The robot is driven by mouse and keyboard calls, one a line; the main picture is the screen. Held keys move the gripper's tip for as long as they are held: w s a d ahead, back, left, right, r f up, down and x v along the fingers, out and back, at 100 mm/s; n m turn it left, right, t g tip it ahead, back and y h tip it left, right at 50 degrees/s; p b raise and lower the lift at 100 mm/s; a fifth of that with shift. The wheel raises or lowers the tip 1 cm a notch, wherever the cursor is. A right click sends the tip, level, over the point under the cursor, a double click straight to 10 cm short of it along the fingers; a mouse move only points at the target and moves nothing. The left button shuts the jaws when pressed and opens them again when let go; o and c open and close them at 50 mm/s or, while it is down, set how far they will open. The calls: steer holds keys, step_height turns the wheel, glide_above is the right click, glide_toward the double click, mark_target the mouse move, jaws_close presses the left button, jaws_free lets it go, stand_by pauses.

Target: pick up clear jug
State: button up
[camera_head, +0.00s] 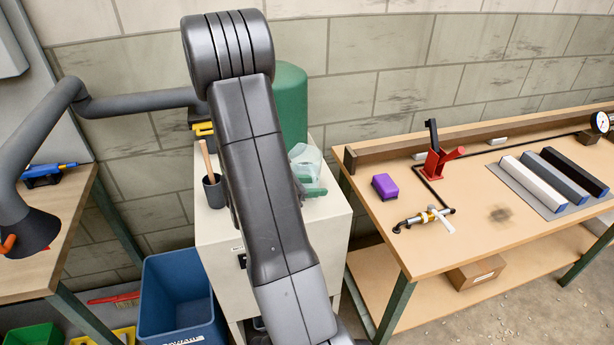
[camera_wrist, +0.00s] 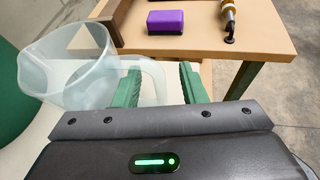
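The clear jug (camera_wrist: 68,72) is translucent, with an open top and a loop handle (camera_wrist: 155,72) on its right side in the wrist view. It stands on the pale cabinet top; in the head view the jug (camera_head: 305,158) shows just right of my arm, partly hidden. My gripper (camera_wrist: 160,78) has green fingers standing apart, one on each side of the outer part of the handle. A gap shows between handle and right finger; contact with the left finger is unclear. In the head view only a bit of green finger (camera_head: 315,191) shows beside the jug.
A large green cylinder (camera_head: 290,100) stands behind the jug on the cabinet (camera_head: 322,238). A dark cup (camera_head: 214,190) with a wooden handle is left of my arm. The workbench to the right holds a purple block (camera_head: 385,186) and a red stand (camera_head: 437,160).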

steer(key=shift+x, duration=1.35)
steer(key=shift+a, duration=0.1)
jaws_close()
steer(key=shift+r, duration=0.15)
